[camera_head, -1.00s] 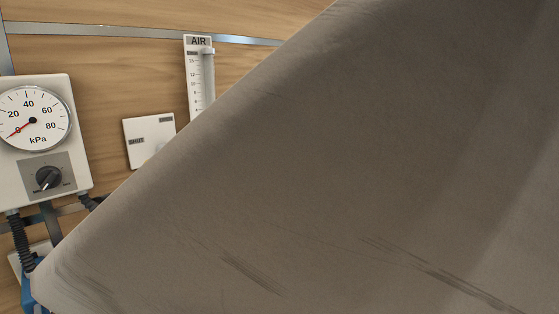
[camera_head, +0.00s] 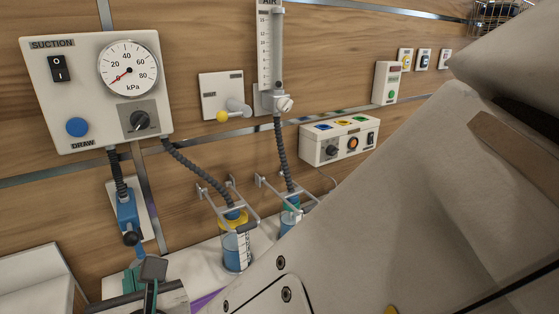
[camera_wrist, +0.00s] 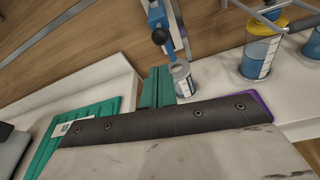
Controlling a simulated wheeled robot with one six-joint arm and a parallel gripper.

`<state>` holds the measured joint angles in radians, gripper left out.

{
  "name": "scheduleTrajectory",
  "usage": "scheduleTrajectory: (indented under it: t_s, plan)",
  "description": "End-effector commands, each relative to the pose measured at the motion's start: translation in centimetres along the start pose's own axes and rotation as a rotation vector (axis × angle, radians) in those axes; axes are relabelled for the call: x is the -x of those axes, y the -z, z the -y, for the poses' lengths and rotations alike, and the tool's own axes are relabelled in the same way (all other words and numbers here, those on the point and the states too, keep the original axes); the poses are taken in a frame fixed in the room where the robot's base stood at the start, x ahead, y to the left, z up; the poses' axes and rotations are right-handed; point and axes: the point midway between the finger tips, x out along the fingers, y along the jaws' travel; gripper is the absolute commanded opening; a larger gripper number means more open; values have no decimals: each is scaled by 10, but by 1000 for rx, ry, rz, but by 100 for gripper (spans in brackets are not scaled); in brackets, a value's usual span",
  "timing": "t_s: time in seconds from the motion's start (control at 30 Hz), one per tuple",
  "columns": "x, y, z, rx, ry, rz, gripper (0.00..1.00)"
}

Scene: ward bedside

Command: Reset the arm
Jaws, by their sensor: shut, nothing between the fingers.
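My gripper (camera_head: 133,277) shows small at the lower left of the head view, low over the white shelf, partly hidden by my own wrist. In the wrist view its two teal fingers (camera_wrist: 157,75) are together with nothing between them. The fingertips point toward the wooden wall. They are beside a small clear bottle (camera_wrist: 181,78) and below a blue hose fitting (camera_wrist: 157,25); whether they touch is not clear. My large grey arm links fill the right and lower right of the head view.
The suction unit (camera_head: 82,135) and air flowmeter (camera_head: 263,75) hang on the wall. A yellow-lidded jar (camera_head: 236,250) stands right of my gripper. A green ribbed item (camera_wrist: 85,130) lies left of the fingers in the wrist view. A control box (camera_head: 318,150) is farther right.

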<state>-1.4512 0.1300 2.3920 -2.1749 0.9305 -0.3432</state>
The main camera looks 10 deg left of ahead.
Motion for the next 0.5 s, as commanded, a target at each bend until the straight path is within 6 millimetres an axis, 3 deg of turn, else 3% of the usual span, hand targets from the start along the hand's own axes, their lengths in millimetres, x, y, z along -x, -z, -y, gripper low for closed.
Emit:
scheduleTrajectory:
  t_s: [0.33, 0.5]
  plan:
    - [0, -1, 6, -34, 21, 4, 0]
    - [7, 8, 44, -208, 200, -14, 0]
